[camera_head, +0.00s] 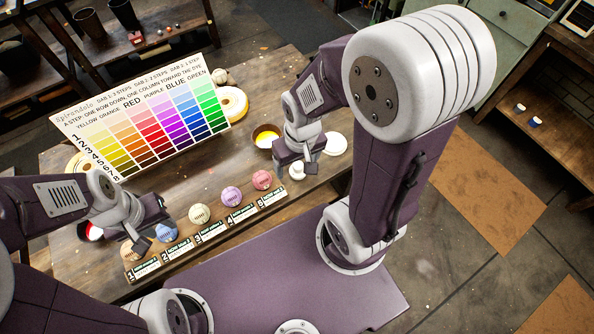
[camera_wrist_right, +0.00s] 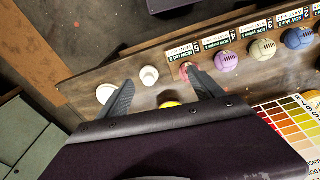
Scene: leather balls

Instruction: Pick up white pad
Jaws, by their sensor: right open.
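A small white pad (camera_head: 297,172) stands on the wooden table, just below my right gripper (camera_head: 298,163). In the right wrist view the white pad (camera_wrist_right: 149,75) shows between the two spread fingers of the right gripper (camera_wrist_right: 158,78), closer to the left one. The right gripper is open, with nothing held. My left gripper (camera_head: 153,232) is at the table's left end, over the blue ball, with its fingers apart and nothing seen in them.
A white disc (camera_head: 335,143) lies right of the pad, and a dark bowl with yellow content (camera_head: 266,136) behind. A row of balls, including a pink one (camera_head: 262,180), sits behind labels (camera_head: 210,234). A colour chart (camera_head: 140,115) stands at the left.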

